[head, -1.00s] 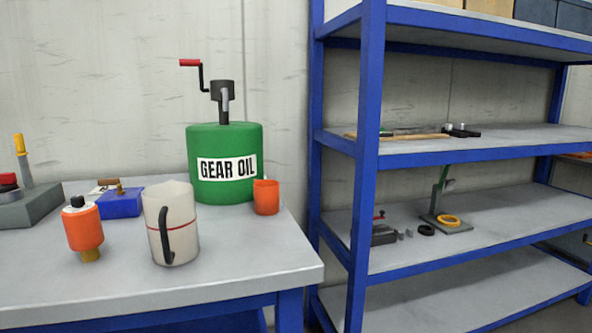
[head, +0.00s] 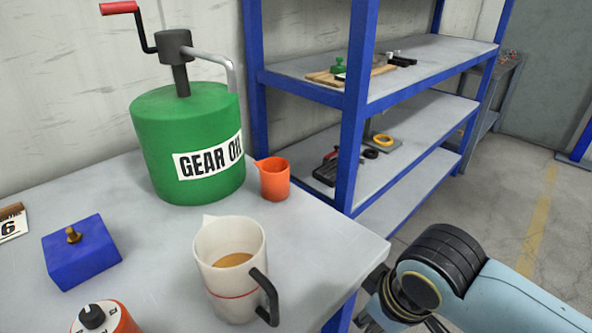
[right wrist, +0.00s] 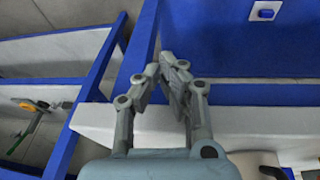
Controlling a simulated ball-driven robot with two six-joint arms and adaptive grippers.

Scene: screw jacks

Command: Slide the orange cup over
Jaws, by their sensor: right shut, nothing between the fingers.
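The orange cup (head: 274,180) stands upright on the grey worktable (head: 330,237), with its small spout at the upper left. It is just right of the green gear oil drum (head: 187,140), below the drum's grey outlet pipe. My right gripper (head: 376,313) is low at the right in the head view, beyond the table's right edge and well apart from the cup. Its fingers (right wrist: 172,66) are closed together and empty in the right wrist view. I cannot make out the cup in that view. My left gripper is not in view.
A white measuring jug (head: 231,268) with brown liquid and a black handle stands nearer than the cup. A blue block (head: 81,251) and an orange-and-black part (head: 105,318) are at left. Blue-framed shelves (head: 355,110) rise behind the table's right end.

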